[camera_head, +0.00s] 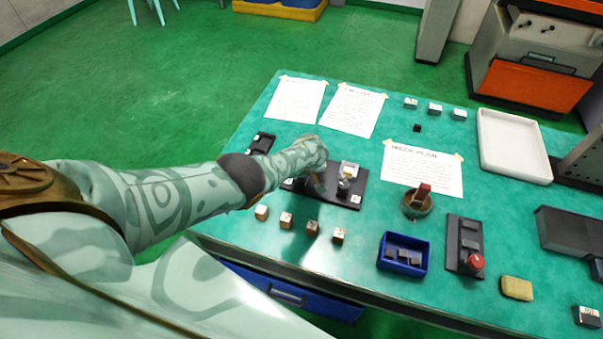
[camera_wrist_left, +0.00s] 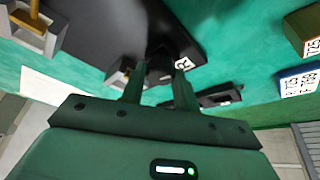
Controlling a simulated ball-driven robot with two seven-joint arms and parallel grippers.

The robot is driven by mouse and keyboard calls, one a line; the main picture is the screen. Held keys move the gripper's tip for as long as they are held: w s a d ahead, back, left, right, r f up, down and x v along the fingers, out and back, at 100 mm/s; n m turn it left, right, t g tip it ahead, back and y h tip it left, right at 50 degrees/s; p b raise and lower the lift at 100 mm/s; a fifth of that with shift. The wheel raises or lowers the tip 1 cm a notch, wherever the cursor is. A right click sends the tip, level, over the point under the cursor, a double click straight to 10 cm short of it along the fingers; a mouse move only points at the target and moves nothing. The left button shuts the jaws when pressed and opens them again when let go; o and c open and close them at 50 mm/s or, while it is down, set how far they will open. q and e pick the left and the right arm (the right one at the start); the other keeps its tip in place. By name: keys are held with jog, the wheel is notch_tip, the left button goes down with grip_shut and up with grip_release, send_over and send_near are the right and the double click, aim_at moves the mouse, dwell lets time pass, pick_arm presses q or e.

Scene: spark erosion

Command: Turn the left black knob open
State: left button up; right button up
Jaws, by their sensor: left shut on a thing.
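A black plate (camera_head: 334,196) lies on the green table, with small fittings and white labels on it. My left gripper (camera_head: 318,184) reaches down over its left part and hides the left black knob in the head view. In the left wrist view the black knob (camera_wrist_left: 160,68) sits between the two fingertips of my left gripper (camera_wrist_left: 159,85), which are shut on it. A label (camera_wrist_left: 183,64) lies beside it. Another dark knob (camera_head: 343,187) shows on the right part of the plate. My right gripper is not in view.
Several small labelled blocks (camera_head: 285,220) stand in front of the plate. A round bowl (camera_head: 416,205), a blue tray (camera_head: 403,266) and a dark box with a red button (camera_head: 475,263) are to the right. Paper sheets (camera_head: 346,110) are taped behind.

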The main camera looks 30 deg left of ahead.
pick_arm(q)
jog(key=shift+w+n+g+y+b, duration=0.1)
jog(key=shift+n+g+y+b, duration=0.25)
jog(key=shift+n, duration=0.75)
jog(key=o, duration=1)
jog(key=shift+c, duration=0.2)
jog(key=p+v, duration=1.6)
jog(key=p, duration=0.1)
jog(key=shift+r+p, duration=0.15)
jog(key=shift+p, duration=0.2)
jog(key=shift+d, duration=0.1)
